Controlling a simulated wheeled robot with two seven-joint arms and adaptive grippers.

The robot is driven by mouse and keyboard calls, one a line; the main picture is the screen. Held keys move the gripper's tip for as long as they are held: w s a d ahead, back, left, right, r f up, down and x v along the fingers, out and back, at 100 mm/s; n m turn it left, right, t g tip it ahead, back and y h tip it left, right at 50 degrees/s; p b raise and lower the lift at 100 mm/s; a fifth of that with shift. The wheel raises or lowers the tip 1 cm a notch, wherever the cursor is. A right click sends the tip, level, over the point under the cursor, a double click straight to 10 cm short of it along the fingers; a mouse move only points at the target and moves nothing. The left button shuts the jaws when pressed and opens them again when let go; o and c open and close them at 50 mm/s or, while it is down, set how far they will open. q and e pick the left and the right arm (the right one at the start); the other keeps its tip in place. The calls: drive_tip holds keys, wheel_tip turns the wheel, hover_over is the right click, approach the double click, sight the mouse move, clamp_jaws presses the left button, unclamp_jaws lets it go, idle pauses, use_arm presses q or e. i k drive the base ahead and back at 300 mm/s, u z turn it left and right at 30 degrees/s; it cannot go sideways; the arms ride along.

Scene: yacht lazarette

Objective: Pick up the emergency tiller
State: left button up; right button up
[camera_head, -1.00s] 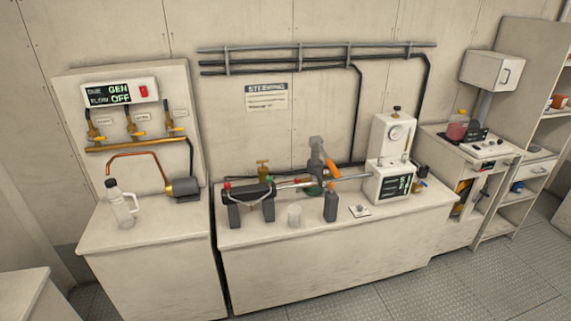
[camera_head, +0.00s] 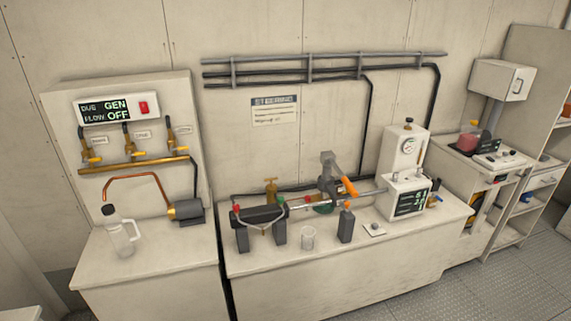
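What looks like the emergency tiller is a grey bar with an orange grip (camera_head: 349,187), leaning at the back of the middle bench. It stands near a round green-based fitting (camera_head: 323,207) and behind a horizontal metal rod; I cannot tell whether they touch. Its lower part is hidden by the rod and fittings in front. Neither of my grippers is in view.
The middle bench (camera_head: 330,270) holds a black cylinder on grey stands (camera_head: 260,216), a clear beaker (camera_head: 308,238), a dark orange-topped block (camera_head: 345,226) and a white gauge box (camera_head: 405,160). The left bench holds a clear bottle (camera_head: 119,232). Floor shows at the lower right.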

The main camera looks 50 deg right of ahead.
sight(327, 158)
drive_tip(key=u, duration=0.15)
drive_tip(key=i, duration=0.8)
drive_tip(key=z, duration=0.6)
drive_tip(key=i, duration=0.7)
drive_tip(key=z, duration=0.8)
